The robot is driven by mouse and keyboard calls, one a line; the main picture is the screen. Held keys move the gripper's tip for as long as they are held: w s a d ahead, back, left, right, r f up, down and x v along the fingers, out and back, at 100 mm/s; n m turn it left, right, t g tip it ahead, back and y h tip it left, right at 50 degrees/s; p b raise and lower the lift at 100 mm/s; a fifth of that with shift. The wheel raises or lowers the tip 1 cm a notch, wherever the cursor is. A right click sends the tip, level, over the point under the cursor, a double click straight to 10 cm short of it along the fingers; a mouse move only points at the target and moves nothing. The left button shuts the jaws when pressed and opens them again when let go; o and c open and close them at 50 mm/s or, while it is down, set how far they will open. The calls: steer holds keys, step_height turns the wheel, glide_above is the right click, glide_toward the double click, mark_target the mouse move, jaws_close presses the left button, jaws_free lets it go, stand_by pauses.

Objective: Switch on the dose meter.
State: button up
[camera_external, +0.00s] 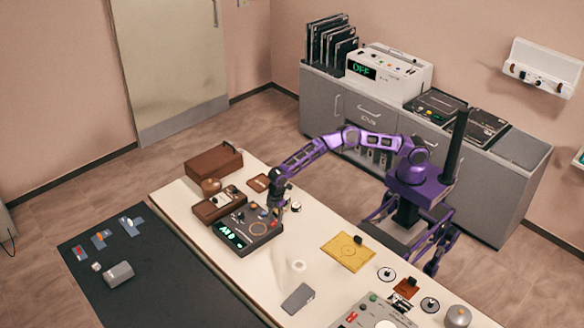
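A black instrument box (259,239) with a lit green display, small controls and a ring-shaped part on top sits on the long white table. A white instrument (405,76) with a green display reading OFF and knobs on its top stands on the grey cabinet behind. No readable label tells which one is the dose meter. My purple arm reaches left over the table, and my gripper (276,207) points down at the back right edge of the black box. I cannot tell whether it touches. Its fingers are too small to show open or shut.
Brown boxes (214,162) and a brown tray (211,211) stand left of the black box. A yellow board (347,252), a grey block (298,298) and a control panel (374,313) lie to the right. A dark mat (150,290) is in front.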

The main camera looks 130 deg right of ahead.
steer(key=shift+r, duration=0.1)
step_height(320, 180, up, 17)
steer(key=s, duration=0.1)
steer(key=shift+s, duration=0.35)
stand_by(0.5)
